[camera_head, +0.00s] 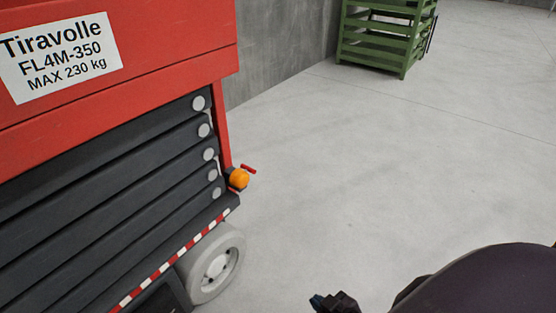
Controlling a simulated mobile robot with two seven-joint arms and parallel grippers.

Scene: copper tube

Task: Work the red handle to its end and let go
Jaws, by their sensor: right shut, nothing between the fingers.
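A small red handle (248,169) sticks out at the right corner of a red lift machine (170,62), just above an orange knob or lamp (239,180). It is small in view, and how it is mounted cannot be made out. My right gripper (322,302) shows at the bottom edge, small and dark, below and to the right of the handle and well apart from it. It is shut and empty. My left gripper is not in view.
The machine has dark folded slats (110,190), a red-and-white striped edge and a grey wheel (217,266). Green stacked crates (385,40) stand by a grey wall (285,45) at the back. The concrete floor (400,160) between is clear.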

